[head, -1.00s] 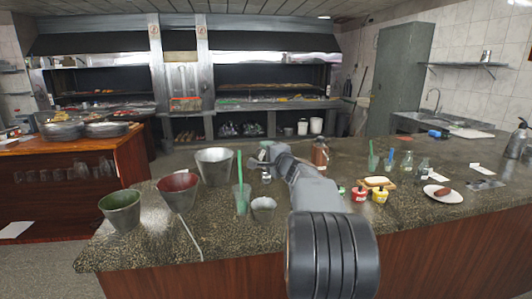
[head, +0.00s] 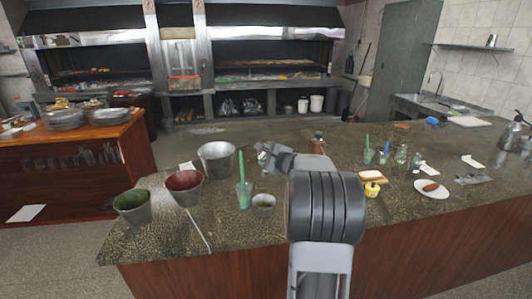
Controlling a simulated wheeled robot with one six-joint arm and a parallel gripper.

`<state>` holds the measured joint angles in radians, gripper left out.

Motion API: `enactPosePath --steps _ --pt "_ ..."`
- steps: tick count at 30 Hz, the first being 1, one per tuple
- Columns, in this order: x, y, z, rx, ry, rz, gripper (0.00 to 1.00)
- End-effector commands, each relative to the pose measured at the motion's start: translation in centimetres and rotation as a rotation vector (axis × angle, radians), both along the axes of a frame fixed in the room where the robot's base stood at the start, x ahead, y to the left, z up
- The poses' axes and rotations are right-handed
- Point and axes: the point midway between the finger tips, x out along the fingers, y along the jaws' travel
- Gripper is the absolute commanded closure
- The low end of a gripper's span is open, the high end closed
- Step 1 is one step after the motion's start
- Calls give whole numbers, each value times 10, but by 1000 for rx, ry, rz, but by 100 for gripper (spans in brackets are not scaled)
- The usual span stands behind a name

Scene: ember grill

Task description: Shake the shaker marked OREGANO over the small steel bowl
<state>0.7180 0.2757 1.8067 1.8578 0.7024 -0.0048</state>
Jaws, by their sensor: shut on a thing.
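The small steel bowl (head: 263,208) stands upright on the speckled stone counter, left of my arm. My gripper (head: 264,152) is above and behind the bowl in the picture, at the far end of my arm. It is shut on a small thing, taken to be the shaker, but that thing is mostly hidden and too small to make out. No OREGANO mark can be read. I cannot tell whether the held thing is directly over the bowl or tilted.
A green cup with a green stick (head: 244,196) stands just left of the bowl. A yellow jar (head: 372,190) and a plate (head: 432,189) are right of my arm.

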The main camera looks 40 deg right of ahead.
Motion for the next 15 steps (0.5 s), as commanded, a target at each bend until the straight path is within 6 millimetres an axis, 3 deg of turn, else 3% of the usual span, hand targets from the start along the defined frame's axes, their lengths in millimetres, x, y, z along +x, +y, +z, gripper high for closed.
enactPosePath --steps 7,15 --pt "0 0 6 37 13 0 65" --pt "0 -1 15 264 85 -2 65"
